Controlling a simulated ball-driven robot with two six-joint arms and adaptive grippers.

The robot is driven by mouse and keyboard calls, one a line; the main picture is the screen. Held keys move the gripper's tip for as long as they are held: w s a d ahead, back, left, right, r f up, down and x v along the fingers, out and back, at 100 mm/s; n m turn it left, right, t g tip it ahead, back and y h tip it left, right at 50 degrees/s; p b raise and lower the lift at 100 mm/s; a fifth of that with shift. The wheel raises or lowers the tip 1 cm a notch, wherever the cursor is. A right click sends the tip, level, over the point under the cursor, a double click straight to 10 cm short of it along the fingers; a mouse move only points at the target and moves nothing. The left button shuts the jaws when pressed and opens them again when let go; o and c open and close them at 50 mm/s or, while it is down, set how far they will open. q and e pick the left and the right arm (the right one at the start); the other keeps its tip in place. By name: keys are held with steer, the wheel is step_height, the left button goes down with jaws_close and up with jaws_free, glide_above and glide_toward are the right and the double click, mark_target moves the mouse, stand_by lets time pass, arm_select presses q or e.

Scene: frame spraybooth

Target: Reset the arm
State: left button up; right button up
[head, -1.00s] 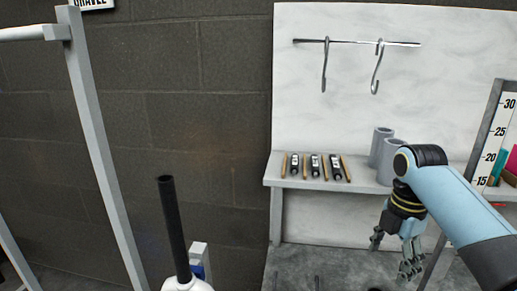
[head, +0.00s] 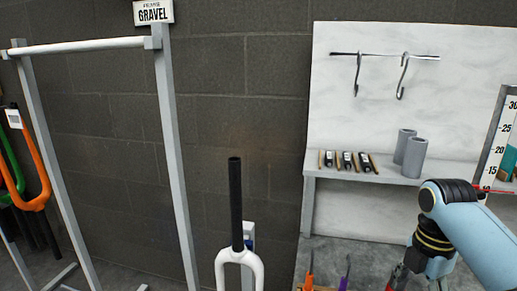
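My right arm comes in from the right edge, a light blue link with a dark wrist. My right gripper (head: 412,282) hangs below the wrist at the bottom edge, in front of the shelf bench. It is mostly cut off, so its opening cannot be judged. My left arm and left gripper are not in view.
A white fork (head: 240,262) with a black steerer tube stands upright at bottom centre. A grey rack (head: 178,170) stands left, with orange (head: 40,165) and green forks beyond. The shelf (head: 345,173) carries small labelled items and grey cylinders (head: 415,158); hooks hang above.

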arm_select(q)
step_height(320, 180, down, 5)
steer(key=b, duration=0.4)
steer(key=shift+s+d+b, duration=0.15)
steer(key=shift+b, duration=0.15)
arm_select(e)
steer(key=s+f+m, duration=1)
steer(key=s+f, duration=1)
steer(key=s, duration=0.2)
steer(key=s+f+m+t, duration=0.1)
steer(key=s+f+m, duration=1)
steer(key=s+f, duration=0.9)
steer(key=shift+s+d+h, duration=0.15)
steer(key=shift+s+h, duration=0.25)
steer(key=shift+s, duration=0.75)
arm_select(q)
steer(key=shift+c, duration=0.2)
arm_select(e)
steer(key=shift+c, duration=0.2)
